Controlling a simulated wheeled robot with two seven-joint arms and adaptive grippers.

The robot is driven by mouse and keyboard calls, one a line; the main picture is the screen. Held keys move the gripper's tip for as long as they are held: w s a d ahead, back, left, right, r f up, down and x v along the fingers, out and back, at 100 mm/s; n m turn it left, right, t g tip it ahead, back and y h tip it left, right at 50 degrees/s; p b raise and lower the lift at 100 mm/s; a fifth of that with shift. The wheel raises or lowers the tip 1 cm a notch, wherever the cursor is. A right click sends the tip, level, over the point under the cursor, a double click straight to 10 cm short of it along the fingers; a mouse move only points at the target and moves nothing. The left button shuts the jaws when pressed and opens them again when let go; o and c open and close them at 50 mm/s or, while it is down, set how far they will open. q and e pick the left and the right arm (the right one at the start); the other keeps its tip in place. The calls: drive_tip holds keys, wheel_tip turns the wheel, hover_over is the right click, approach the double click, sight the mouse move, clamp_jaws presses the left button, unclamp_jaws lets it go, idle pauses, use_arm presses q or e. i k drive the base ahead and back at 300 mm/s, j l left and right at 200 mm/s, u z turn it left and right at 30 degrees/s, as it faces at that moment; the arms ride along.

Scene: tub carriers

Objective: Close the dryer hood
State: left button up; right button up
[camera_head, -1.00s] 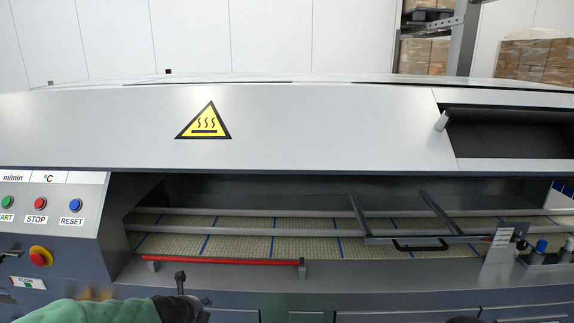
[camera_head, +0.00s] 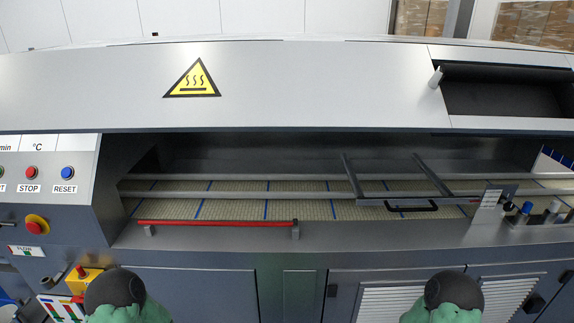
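The dryer hood (camera_head: 310,100) is a wide light-grey metal cover with a yellow hot-surface sign (camera_head: 192,78). It stands raised above the dryer's conveyor belt (camera_head: 300,209), leaving a long dark gap where the belt and rails show. A red bar (camera_head: 215,223) on small brackets lies along the front edge of the opening, at left. Dark rounded parts of my two green arms show at the bottom edge, at left and right. No fingers of either gripper can be seen.
A control panel (camera_head: 50,165) with green, red and blue buttons is at the left, above a red emergency stop (camera_head: 36,224). A black-handled sliding frame (camera_head: 411,209) lies across the rails. Blue-capped fittings (camera_head: 527,209) stand at the right. Cartons (camera_head: 535,22) are stacked behind.

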sight(438, 90)
drive_tip(key=i+j+u, duration=0.5)
drive_tip(key=l+z, duration=0.1)
drive_tip(key=z, duration=0.7)
drive_tip(key=i+l+z, duration=0.1)
drive_tip(key=z, duration=0.3)
drive_tip(key=l+z, duration=0.1)
drive_tip(key=z, duration=0.3)
drive_tip(key=i+z, duration=0.1)
drive_tip(key=z, duration=0.3)
drive_tip(key=i+l+z, duration=0.1)
drive_tip(key=z, duration=0.35)
drive_tip(key=i+l+z, duration=0.1)
drive_tip(key=l+z, duration=0.15)
drive_tip(key=z, duration=0.2)
